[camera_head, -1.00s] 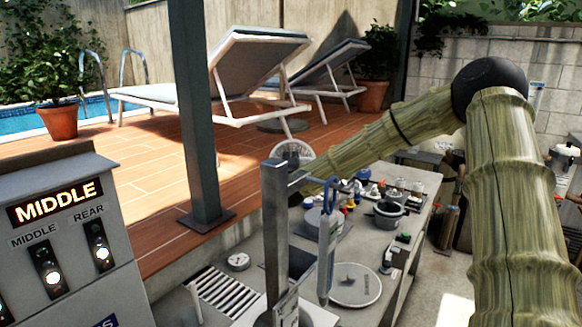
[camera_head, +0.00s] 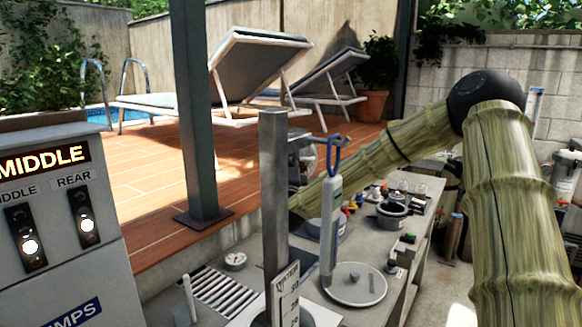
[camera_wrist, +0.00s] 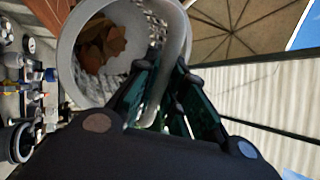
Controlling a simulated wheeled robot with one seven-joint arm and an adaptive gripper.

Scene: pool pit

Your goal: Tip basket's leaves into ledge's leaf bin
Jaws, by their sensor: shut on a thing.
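The basket (camera_wrist: 75,40) is pale grey with meshed walls, and brown leaves (camera_wrist: 103,42) lie inside it. In the wrist view, my gripper (camera_wrist: 165,85) has its dark green fingers closed around the basket's curved handle (camera_wrist: 178,35). The gripper itself is mostly hidden there. I cannot make out the leaf bin or its ledge with certainty in either view.
A grey post (camera_head: 272,185) and a blue-handled upright instrument (camera_head: 332,220) stand close in front of the arm. The workbench (camera_head: 405,245) holds pots and small parts. A dark pillar (camera_head: 197,110) stands on the deck (camera_head: 140,190). A pump panel (camera_head: 70,270) is at left.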

